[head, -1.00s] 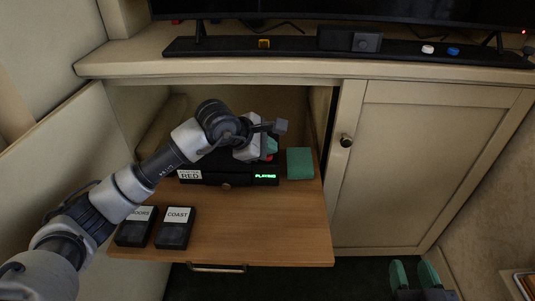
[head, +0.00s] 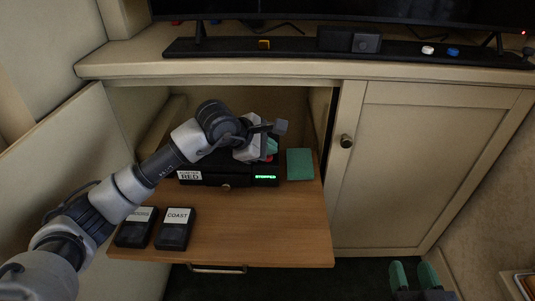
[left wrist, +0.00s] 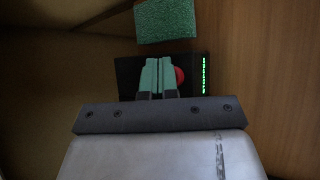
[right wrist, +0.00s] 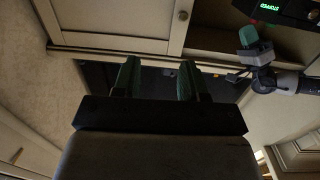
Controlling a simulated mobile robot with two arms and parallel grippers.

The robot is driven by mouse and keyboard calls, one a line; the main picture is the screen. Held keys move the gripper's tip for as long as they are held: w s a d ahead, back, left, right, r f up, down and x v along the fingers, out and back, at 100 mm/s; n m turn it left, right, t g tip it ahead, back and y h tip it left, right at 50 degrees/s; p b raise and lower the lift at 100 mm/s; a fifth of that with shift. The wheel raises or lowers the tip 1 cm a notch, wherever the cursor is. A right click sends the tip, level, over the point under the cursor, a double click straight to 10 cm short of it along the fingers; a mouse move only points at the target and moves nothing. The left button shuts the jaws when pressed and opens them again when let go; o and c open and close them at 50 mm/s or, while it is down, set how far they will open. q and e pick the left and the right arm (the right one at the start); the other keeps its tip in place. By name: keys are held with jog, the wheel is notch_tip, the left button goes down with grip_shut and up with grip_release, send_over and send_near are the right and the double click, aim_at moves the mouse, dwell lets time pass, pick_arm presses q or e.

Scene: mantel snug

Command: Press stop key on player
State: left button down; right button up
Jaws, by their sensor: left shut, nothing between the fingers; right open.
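The player (head: 238,181) is a black box on the pull-out wooden shelf, with a white label reading RED. Its lit green display (head: 265,177) now appears to read STOPPED; it also shows in the left wrist view (left wrist: 205,75). My left gripper (head: 270,148) is shut and empty, pointing down over the player's top. In the left wrist view its green fingertips (left wrist: 158,75) are at the player's top beside a red key (left wrist: 180,76). What lies under the fingertips is hidden, so contact cannot be told. My right gripper (head: 414,275) is open and empty, low at the right front.
A green block (head: 300,164) sits right of the player on the wooden shelf (head: 270,230). Two black cassettes, one labelled COAST (head: 175,230), lie at the front left. A closed cabinet door (head: 430,165) stands to the right. A TV and soundbar (head: 280,46) are above.

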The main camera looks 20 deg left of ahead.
pick_arm(q)
jog(key=shift+r+p, duration=0.3)
jog(key=shift+r, duration=0.35)
pick_arm(e)
jog(key=shift+s+d+f+g+h, duration=0.15)
jog(key=shift+s+f+g, duration=0.05)
jog(key=shift+f+g, duration=0.35)
jog(key=shift+s+d+f+g+h, duration=0.15)
jog(key=shift+f+g, duration=0.4)
pick_arm(q)
jog(key=shift+r, duration=0.4)
notch_tip(320, 180, up, 2)
jog(key=shift+p, duration=0.9)
jog(key=shift+r+p, duration=0.35)
jog(key=shift+r, duration=0.2)
jog(key=shift+r+p, duration=0.3)
jog(key=shift+r, duration=0.3)
pick_arm(e)
jog(key=s+d+f+g+h, duration=0.2)
jog(key=s+d+f+g, duration=0.1)
jog(key=s+f+g, duration=0.3)
jog(key=shift+s+f+m+g, duration=0.35)
jog(key=shift+s+g, duration=0.3)
jog(key=shift+g, duration=0.25)
jog(key=shift+d, duration=0.1)
